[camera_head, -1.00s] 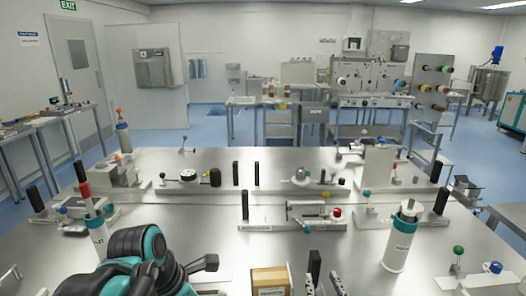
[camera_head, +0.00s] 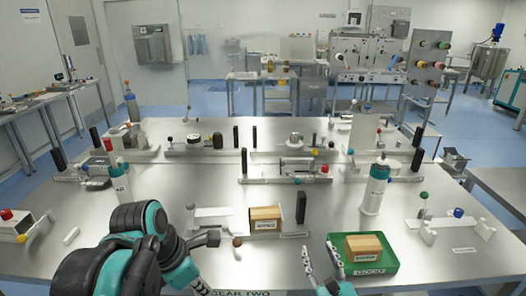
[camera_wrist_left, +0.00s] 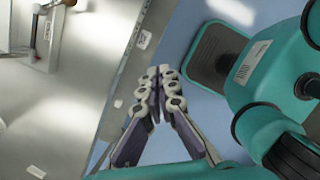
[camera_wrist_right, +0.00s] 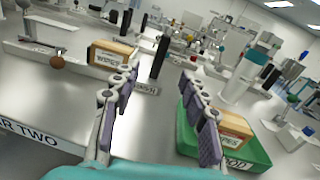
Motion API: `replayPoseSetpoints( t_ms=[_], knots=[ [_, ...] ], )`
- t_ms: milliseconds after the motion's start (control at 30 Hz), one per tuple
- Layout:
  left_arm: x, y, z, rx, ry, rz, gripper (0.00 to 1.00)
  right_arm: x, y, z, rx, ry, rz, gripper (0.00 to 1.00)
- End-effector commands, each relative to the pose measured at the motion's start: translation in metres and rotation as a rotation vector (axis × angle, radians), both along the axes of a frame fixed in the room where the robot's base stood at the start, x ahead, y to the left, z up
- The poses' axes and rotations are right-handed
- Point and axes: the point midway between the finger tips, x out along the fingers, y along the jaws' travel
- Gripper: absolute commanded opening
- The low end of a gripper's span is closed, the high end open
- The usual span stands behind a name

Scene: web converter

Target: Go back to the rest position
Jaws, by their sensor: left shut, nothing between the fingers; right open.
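My left gripper (camera_wrist_left: 160,75) shows in the left wrist view, shut and empty, its fingertips together over the blue floor beside the table edge. In the head view my left arm is at the lower left, and its fingers cannot be made out. My right gripper (camera_head: 321,254) is open and empty over the front of the table, just left of the green tray (camera_head: 384,266). In the right wrist view its two fingers (camera_wrist_right: 160,95) stand apart, with bare tabletop between them. The right finger overlaps the tray and its box in that view.
A WIPES box (camera_head: 266,213) stands at the front middle beside a black block (camera_head: 301,207). Another box (camera_head: 363,244) sits in the green tray. A white cylinder with a teal top (camera_head: 374,190) stands at right. Fixtures line the back of the steel table (camera_head: 215,178).

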Motion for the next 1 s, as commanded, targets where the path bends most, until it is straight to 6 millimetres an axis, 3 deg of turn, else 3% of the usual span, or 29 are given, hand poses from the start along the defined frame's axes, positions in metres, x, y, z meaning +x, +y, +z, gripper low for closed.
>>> replayPoseSetpoints(
  t_ms=[267,467,667,767,900,1000],
  knots=[
    [-0.001,0.005,-0.013,0.073,-0.087,-0.2,0.0,-0.001,0.019,0.003,-0.305,-0.016,0.085,0.44],
    [-0.003,0.011,-0.028,0.172,-0.18,-0.438,0.0,-0.007,0.038,0.0,-0.665,-0.035,0.191,0.44],
    [-0.007,0.021,-0.051,0.345,-0.303,-0.805,0.0,-0.023,0.055,-0.016,-1.208,-0.058,0.377,0.44],
    [-0.01,0.028,-0.067,0.487,-0.376,-1.077,0.0,-0.041,0.055,-0.034,-1.59,-0.071,0.539,0.44],
    [-0.014,0.038,-0.089,0.709,-0.447,-1.467,0.0,-0.075,0.032,-0.06,-2.102,-0.084,0.822,0.44],
    [-0.017,0.043,-0.101,0.847,-0.466,-1.698,0.0,-0.1,0.008,-0.072,-2.371,-0.087,1.027,0.44]
  ],
)
